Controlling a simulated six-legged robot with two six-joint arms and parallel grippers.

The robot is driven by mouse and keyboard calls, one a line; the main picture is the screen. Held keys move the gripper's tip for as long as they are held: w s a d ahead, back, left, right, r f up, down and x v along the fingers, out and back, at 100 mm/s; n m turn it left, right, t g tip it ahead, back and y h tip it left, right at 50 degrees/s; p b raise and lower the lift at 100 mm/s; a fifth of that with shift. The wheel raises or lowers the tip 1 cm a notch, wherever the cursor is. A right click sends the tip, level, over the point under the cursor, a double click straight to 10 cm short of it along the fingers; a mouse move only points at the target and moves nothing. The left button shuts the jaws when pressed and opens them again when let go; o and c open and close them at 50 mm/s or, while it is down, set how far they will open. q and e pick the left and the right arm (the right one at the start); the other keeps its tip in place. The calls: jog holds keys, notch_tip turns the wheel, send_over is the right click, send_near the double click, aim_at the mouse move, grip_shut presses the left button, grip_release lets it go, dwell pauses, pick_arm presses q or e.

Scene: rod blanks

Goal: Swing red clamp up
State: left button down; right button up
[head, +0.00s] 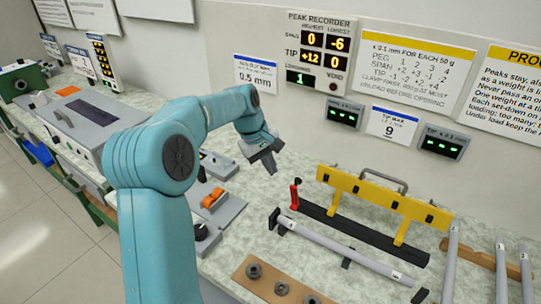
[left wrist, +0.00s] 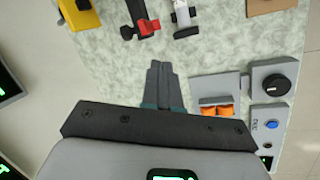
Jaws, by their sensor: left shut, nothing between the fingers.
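The red clamp (head: 294,194) stands at the left end of a long black bar (head: 350,228). It looks roughly upright in the head view, with a dark tip at its top. In the left wrist view the red clamp (left wrist: 148,27) shows near the top, beyond my fingertips. My left gripper (head: 272,167) hangs above the bench, to the left of the clamp and apart from it. Its fingers (left wrist: 160,68) are together with nothing between them. My right gripper is in neither view.
A yellow frame (head: 385,198) with a grey handle stands behind the black bar. A grey rod (head: 340,250) lies in front of it. A wooden block with round pieces (head: 255,272) is nearer. A box with an orange switch (head: 212,198) sits to the left. More rods lie at right.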

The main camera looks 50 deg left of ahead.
aim_at(297, 192)
pick_arm(q)
jog(key=w+d+f+p, duration=0.1)
jog(key=w+d+f, duration=0.1)
jog(key=w+f, duration=0.2)
jog(key=shift+w+f, duration=0.25)
jog(key=shift+w, duration=0.1)
jog(key=shift+w+d, duration=0.1)
jog(key=w+p, duration=0.1)
jog(key=w+a+p, duration=0.1)
jog(key=w, duration=0.1)
jog(key=w+p, duration=0.1)
jog(key=shift+w+a+f+p, duration=0.3)
jog(key=shift+w+f+p, duration=0.05)
jog(key=shift+w+p, duration=0.05)
jog(key=shift+f, duration=0.1)
